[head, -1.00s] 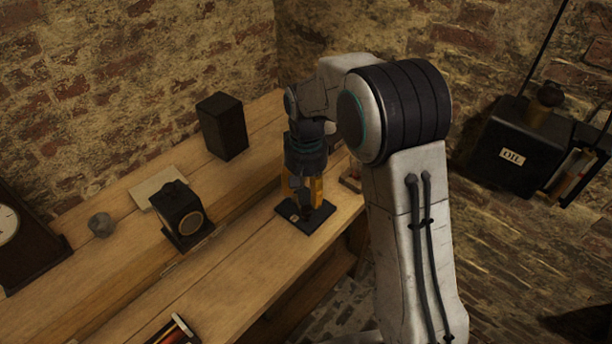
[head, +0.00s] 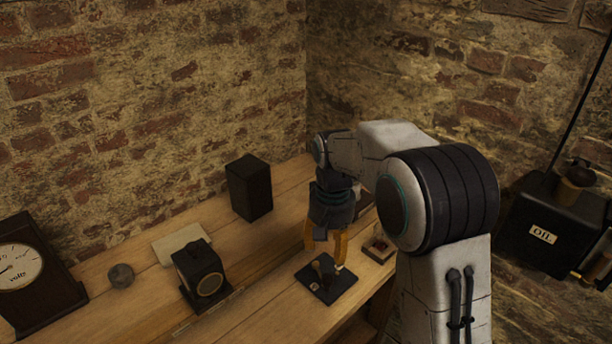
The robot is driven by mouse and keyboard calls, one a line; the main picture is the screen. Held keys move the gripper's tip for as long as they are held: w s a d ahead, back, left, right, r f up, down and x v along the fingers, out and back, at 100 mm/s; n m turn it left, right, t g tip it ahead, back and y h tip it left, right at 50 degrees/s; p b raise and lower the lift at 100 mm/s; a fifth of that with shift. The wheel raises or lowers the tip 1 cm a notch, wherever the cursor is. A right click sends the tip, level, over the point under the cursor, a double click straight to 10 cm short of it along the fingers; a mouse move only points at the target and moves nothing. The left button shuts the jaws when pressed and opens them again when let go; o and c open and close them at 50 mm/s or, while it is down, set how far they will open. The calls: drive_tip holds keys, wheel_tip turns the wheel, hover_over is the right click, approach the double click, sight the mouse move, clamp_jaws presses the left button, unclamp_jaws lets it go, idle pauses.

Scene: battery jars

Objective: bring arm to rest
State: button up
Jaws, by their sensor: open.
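My gripper (head: 325,254) hangs at the end of my arm with its yellow fingers pointing down, open. It is above a small dark square plate (head: 338,287) on the wooden bench. A dark upright piece, like a knob or lever, stands on the plate under the fingers. The gap between fingertips and this piece is hard to judge. Nothing shows held in the fingers.
On the bench (head: 120,321) stand a black box (head: 249,188), a dark device with a round face (head: 200,274), a grey lump (head: 121,276) and a volt meter (head: 35,272). A small item (head: 379,248) sits right of the gripper. A black OIL box (head: 550,225) is far right.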

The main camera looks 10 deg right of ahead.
drive_tip(key=s+d+f+n+g, duration=0.1)
drive_tip(key=s+d+f+n, duration=0.15)
drive_tip(key=s, duration=0.85)
drive_tip(key=s+d+r+t, duration=0.3)
drive_tip(key=s+r, duration=0.5)
drive_tip(key=s, duration=0.4)
drive_tip(key=shift+s+t, duration=0.25)
drive_tip(key=shift+t, duration=0.45)
drive_tip(key=shift+d, duration=0.1)
